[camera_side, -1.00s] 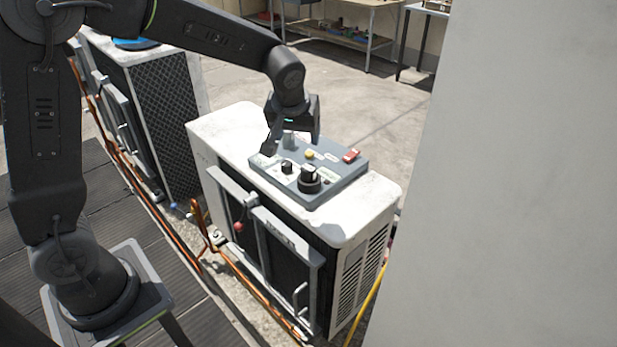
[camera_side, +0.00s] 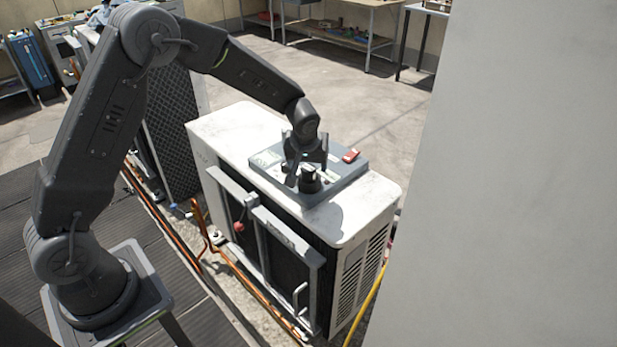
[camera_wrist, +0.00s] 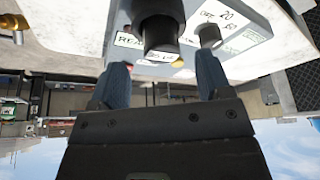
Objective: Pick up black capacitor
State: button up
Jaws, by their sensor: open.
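The black capacitor (camera_side: 310,182) is a short dark cylinder standing on the grey labelled tray (camera_side: 345,181) on top of the condenser. My gripper (camera_side: 307,172) is over the tray beside it, fingers pointing down and apart, with nothing held. In the wrist view the dark cylinder (camera_wrist: 160,28) shows at the top, roughly in line with the gap between the two fingertips (camera_wrist: 162,70). The fingers partly hide the tray in the side view, so I cannot tell whether they touch the capacitor.
A red part (camera_side: 351,156) lies at the tray's far right corner. The condenser's white top (camera_side: 235,128) is clear around the tray. A pale wall (camera_side: 520,180) fills the right side.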

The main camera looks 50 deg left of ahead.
aim_at(308, 168)
jog(key=x, duration=0.4)
jog(key=shift+a, duration=0.1)
jog(key=shift+c, duration=0.2)
jog(key=c, duration=1)
